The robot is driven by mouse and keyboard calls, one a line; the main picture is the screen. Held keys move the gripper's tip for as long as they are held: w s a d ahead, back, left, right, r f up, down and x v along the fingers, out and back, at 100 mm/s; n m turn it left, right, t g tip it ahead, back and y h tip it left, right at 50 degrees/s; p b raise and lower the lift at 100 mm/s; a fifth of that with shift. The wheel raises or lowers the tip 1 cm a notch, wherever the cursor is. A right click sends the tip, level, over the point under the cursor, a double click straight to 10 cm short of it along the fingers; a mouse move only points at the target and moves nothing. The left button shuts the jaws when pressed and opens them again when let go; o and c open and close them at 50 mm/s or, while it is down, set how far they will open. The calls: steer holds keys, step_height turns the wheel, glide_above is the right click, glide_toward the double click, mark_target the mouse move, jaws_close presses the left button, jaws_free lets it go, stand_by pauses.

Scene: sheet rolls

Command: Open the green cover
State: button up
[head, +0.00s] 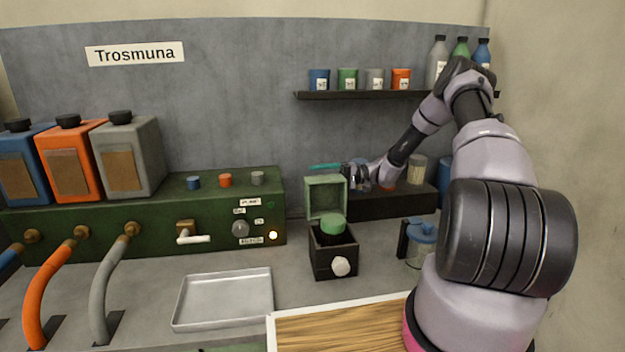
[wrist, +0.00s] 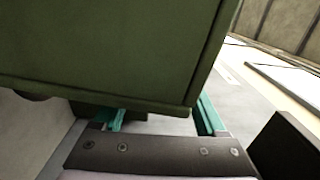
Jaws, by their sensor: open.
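The green cover (head: 324,196) stands upright at the back of a small black box (head: 334,260), so the box is open at the top. A green round piece (head: 332,224) shows in the box's opening, and a white knob (head: 340,266) is on its front. My gripper (head: 326,167) is open, with teal fingers just above and behind the cover's top edge. In the wrist view a large green panel (wrist: 100,45), apparently the cover, fills the upper left and partly hides the fingers of my gripper (wrist: 162,116). I cannot tell whether they touch it.
A green machine (head: 130,215) with a valve and dials stands left of the box. A metal tray (head: 225,298) and a wooden board (head: 345,328) lie in front. A blue-lidded jar (head: 421,240) stands to the right. A shelf (head: 380,94) with cups and bottles is above.

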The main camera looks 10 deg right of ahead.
steer(key=d, duration=0.8)
steer(key=shift+d, duration=0.3)
steer(key=shift+d, duration=0.1)
steer(key=d, duration=0.8)
steer(key=shift+d, duration=0.25)
stand_by(0.3)
